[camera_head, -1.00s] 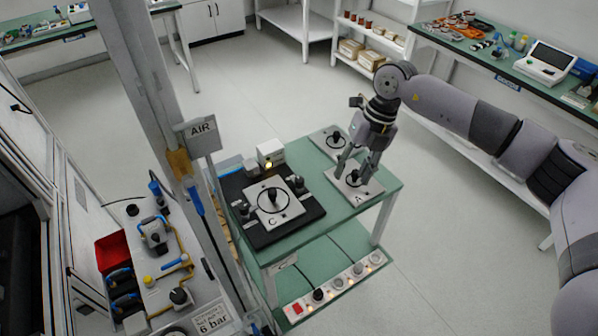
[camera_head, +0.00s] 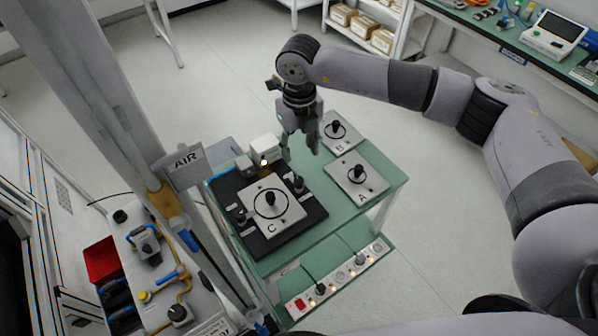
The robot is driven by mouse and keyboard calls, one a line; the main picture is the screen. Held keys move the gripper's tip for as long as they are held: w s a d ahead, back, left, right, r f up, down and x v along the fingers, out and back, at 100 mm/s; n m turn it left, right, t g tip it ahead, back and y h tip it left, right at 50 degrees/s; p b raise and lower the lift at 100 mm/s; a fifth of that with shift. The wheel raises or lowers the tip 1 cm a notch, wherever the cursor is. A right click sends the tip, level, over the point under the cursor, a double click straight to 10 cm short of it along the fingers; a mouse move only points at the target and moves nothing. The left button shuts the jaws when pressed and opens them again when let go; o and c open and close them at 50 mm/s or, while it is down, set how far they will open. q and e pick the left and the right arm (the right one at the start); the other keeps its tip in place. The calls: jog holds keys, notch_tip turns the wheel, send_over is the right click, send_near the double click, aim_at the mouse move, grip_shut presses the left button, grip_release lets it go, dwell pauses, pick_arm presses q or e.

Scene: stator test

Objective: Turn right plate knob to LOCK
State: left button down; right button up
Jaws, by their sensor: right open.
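Plate C (camera_head: 284,219), light with a black knob in a ring, lies on a black base (camera_head: 262,247) on the green table. A small dark knob, the right plate knob (camera_head: 298,184), stands at the plate's right edge; a matching left knob (camera_head: 239,216) stands at its left edge. The lettering beside them is too small to read. My right gripper (camera_head: 300,154) is open and empty, fingers pointing down, just above and behind the right knob in the picture, apparently apart from it. My left gripper is out of view.
Plates A (camera_head: 371,185) and B (camera_head: 347,146) lie on the table's right side. A white box with a lit lamp (camera_head: 265,149) stands close behind the base. The AIR sign (camera_head: 186,161) and its post stand at left. A power strip (camera_head: 344,279) lies on the lower shelf.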

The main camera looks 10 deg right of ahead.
send_over(299, 180)
notch_tip(299, 180, down, 4)
jog(key=shift+f+p, duration=0.1)
jog(key=shift+p, duration=0.35)
notch_tip(299, 180, down, 7)
jog(key=shift+f+p, duration=0.1)
jog(key=shift+p, duration=0.65)
jog(key=shift+f, duration=0.45)
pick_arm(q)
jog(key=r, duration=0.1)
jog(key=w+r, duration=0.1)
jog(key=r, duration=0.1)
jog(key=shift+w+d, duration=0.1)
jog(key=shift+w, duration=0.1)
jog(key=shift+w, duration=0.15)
pick_arm(e)
grip_shut()
